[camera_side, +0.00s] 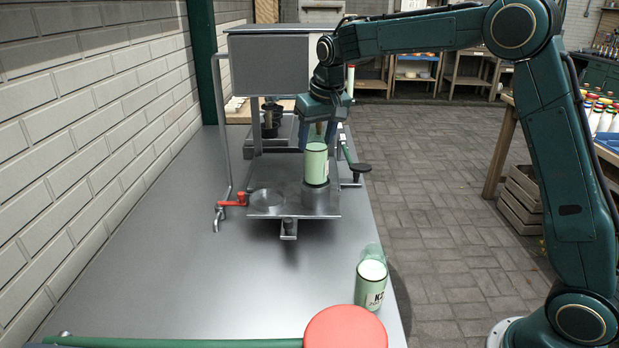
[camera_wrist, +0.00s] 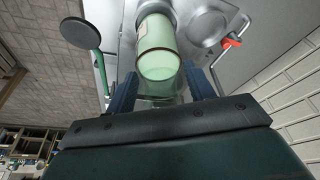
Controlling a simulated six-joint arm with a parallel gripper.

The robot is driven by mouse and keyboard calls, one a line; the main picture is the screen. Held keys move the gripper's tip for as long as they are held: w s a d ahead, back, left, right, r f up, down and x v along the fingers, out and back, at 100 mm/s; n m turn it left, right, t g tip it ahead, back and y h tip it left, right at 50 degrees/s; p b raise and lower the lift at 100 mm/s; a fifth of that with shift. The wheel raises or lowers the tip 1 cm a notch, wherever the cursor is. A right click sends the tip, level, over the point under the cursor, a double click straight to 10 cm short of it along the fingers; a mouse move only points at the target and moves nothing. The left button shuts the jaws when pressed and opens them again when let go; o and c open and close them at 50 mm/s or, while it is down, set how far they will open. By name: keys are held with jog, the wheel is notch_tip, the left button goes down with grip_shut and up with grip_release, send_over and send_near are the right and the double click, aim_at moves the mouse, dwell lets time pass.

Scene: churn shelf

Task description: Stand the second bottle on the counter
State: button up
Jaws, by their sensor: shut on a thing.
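A green bottle (camera_side: 316,168) with pale contents is upright at the right-hand round seat (camera_side: 320,203) of the metal machine's shelf. My gripper (camera_side: 317,147) is shut on its upper part from above. In the wrist view the same bottle (camera_wrist: 158,45) lies between the two blue fingers of my gripper (camera_wrist: 160,75). I cannot tell whether its base touches the seat. Another green bottle (camera_side: 371,284) with a white label stands upright on the grey counter (camera_side: 200,265), near its right edge and apart from my gripper.
The left-hand round seat (camera_side: 267,199) is empty. A red-handled tap (camera_side: 233,201) is left of the shelf, and a dark round knob (camera_side: 360,168) is at its right. A red round pad (camera_side: 345,328) on a green bar fills the near edge. The counter's middle is clear.

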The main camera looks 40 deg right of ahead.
jog(key=shift+r, duration=1.1)
jog(key=shift+r, duration=0.15)
jog(key=shift+r, duration=2.4)
jog(key=shift+s+a+r, duration=0.15)
jog(key=shift+s+a, duration=0.45)
jog(key=shift+s, duration=0.25)
jog(key=s+a, duration=0.3)
jog(key=s, duration=0.5)
jog(key=s+a, duration=0.2)
jog(key=s, duration=0.6)
notch_tip(320, 180, down, 13)
jog(key=shift+w+a, duration=0.2)
jog(key=shift+w, duration=0.1)
jog(key=shift+f, duration=0.3)
